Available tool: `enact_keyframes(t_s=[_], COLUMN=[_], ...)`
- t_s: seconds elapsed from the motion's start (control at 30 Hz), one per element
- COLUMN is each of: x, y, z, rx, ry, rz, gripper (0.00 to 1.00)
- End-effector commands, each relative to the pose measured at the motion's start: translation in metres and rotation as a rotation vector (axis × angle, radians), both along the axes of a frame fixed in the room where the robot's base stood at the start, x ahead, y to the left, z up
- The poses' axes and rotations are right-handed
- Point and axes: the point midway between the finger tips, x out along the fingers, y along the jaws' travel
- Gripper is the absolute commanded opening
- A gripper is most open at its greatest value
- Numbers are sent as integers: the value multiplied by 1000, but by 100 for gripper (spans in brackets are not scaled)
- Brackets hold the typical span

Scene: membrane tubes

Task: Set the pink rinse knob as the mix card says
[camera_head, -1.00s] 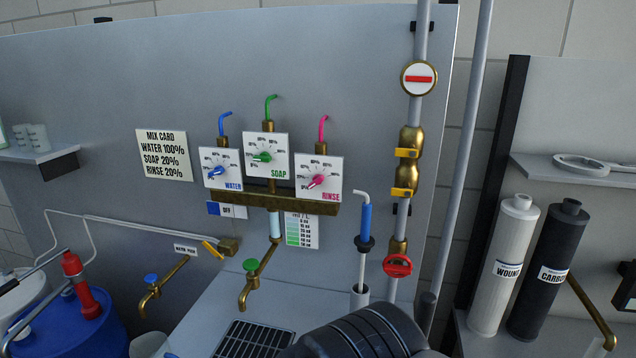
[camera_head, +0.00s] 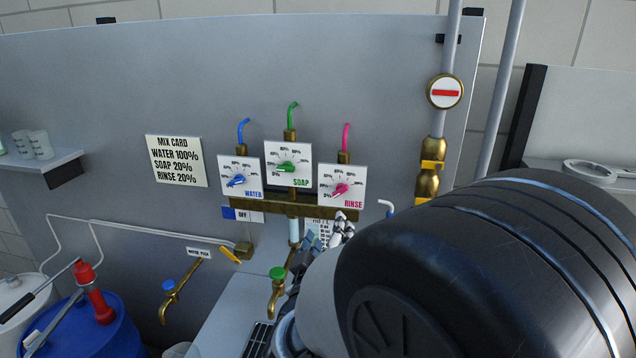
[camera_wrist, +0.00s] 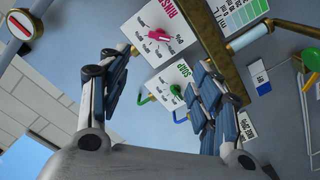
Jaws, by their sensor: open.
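The pink rinse knob (camera_head: 341,190) sits on a white dial plate (camera_head: 354,172) marked RINSE, at the right of three dials. Its pointer is at the low, left part of the scale; the exact value is too small to tell. The mix card (camera_head: 176,161) reads water 100%, soap 20%, rinse 20%. My gripper (camera_head: 325,240) is below the rinse dial in the head view. In the wrist view my gripper (camera_wrist: 165,95) is open and empty, its fingers apart, with the pink knob (camera_wrist: 158,35) beyond the fingertips and not touched.
The green soap knob (camera_head: 287,167) and blue water knob (camera_head: 236,181) are left of the rinse dial. A brass manifold (camera_head: 280,205) runs below the dials. A brass pipe with valves (camera_head: 430,165) stands to the right. Brass taps (camera_head: 180,290) are below left.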

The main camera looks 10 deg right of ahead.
Motion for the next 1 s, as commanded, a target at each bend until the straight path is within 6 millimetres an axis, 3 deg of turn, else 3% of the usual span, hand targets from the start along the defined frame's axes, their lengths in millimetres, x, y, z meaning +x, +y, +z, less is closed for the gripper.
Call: enact_keyframes(t_s=[0.17,0.7,1.0], x=[17,126,161], y=[-7,-42,-53], z=[0,0,0], rx=[-5,-3,-2], ry=[-6,-5,-4], rz=[-7,-5,-3], gripper=[58,58,58])
